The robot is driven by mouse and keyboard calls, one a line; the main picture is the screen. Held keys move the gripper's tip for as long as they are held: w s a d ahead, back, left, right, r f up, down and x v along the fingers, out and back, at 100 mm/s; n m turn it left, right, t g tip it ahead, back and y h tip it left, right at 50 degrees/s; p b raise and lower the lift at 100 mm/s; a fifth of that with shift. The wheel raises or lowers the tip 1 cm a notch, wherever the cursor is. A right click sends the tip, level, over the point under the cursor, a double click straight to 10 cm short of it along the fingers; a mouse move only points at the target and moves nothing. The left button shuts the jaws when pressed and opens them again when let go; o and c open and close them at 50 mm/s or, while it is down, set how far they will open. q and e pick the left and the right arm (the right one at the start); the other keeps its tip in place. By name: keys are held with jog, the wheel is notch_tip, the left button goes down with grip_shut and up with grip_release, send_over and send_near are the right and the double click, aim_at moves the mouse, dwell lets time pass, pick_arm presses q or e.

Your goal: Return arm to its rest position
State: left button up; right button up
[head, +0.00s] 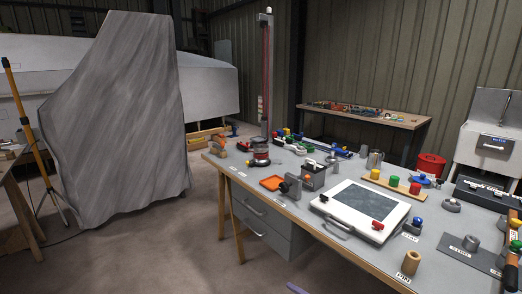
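Neither of my grippers shows in the head view, and no whole arm of mine is in the picture. A small purple piece (296,288) pokes in at the bottom edge; I cannot tell what it belongs to. The grey workbench (285,196) stands in front of me to the right, with its near edge running diagonally down to the right.
A grey draped shape (120,120) stands left. Floor (165,250) between is clear.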

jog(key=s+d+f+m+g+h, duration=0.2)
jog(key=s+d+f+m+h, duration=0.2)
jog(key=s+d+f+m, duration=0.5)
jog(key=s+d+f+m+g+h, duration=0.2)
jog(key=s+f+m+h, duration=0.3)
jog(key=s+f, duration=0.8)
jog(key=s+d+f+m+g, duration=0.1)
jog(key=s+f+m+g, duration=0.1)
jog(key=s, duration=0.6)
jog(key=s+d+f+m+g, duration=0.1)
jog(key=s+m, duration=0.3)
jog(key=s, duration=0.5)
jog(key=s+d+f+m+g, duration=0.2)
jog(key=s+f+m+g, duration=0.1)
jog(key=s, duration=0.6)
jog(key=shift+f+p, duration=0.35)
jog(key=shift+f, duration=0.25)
